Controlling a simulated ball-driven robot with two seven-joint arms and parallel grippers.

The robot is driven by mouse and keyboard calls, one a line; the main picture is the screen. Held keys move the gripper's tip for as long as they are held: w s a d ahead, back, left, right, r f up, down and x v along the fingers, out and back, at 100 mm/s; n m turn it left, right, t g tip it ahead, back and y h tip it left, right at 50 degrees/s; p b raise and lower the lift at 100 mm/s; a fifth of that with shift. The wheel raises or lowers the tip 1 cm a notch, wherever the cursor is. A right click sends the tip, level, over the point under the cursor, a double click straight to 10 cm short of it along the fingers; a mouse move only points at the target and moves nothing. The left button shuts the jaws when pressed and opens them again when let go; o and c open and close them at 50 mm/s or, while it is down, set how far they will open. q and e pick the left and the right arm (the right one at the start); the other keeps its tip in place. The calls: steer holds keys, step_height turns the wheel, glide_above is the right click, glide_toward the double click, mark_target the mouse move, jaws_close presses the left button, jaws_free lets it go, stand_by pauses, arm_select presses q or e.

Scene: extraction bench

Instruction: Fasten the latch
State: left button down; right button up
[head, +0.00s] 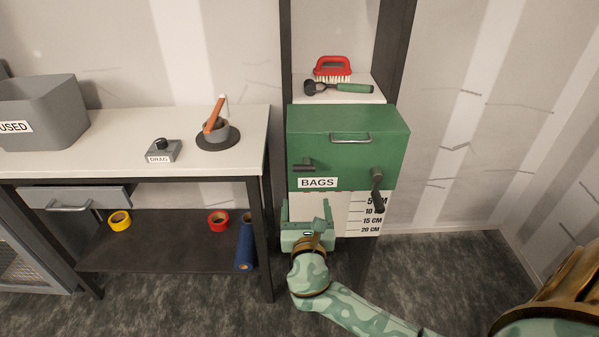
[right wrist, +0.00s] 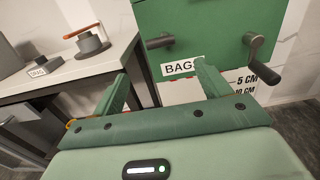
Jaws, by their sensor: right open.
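The green cabinet (head: 340,120) marked BAGS hangs in the dark upright frame, and its front looks closed. A short dark lever (head: 303,165), which looks like the latch, lies about level on the left of the front; it also shows in the right wrist view (right wrist: 160,42). A dark crank handle (head: 377,188) hangs down at the right side, also in the right wrist view (right wrist: 262,56). My right gripper (head: 306,211) is open and empty, below the lever and the BAGS label, touching neither. My left gripper is out of view.
A metal pull handle (head: 350,138) is on the cabinet's upper front. A red brush (head: 332,67) lies on the shelf above. Floor at right is clear.

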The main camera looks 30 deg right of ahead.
mark_target(304, 171)
steer(key=b+x, duration=0.3)
steer(key=x, duration=1)
steer(key=shift+w+f, duration=0.15)
steer(key=shift+w+d, duration=0.35)
steer(key=shift+w, duration=0.15)
steer(key=c, duration=1)
